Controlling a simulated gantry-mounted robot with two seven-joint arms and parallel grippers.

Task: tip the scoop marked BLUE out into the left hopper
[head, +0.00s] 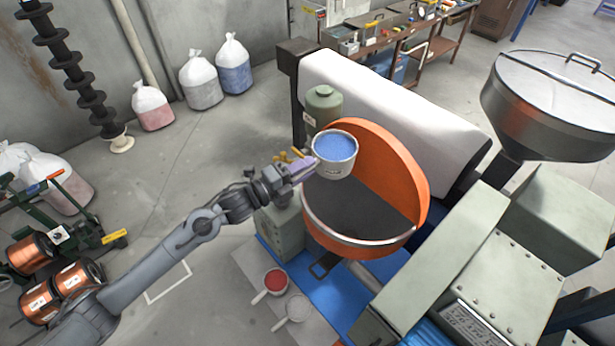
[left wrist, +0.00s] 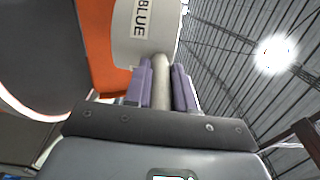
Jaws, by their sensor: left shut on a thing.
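The scoop marked BLUE (head: 334,166) is a pale round cup full of blue granules, held upright above the back left part of the left hopper. In the left wrist view its label BLUE shows on the cup wall (left wrist: 138,30). My left gripper (head: 303,168) is shut on its handle; the purple fingers (left wrist: 161,85) close around the handle in the left wrist view. The left hopper (head: 352,239) is a round orange bin with its orange lid (head: 392,165) raised and a dark inside. My right gripper is not in view.
A scoop of red granules (head: 274,281) and a pale scoop (head: 295,309) lie on a mat below the hopper. A grey-green canister (head: 323,105) stands behind the held scoop. A closed metal hopper (head: 550,100) is at the right.

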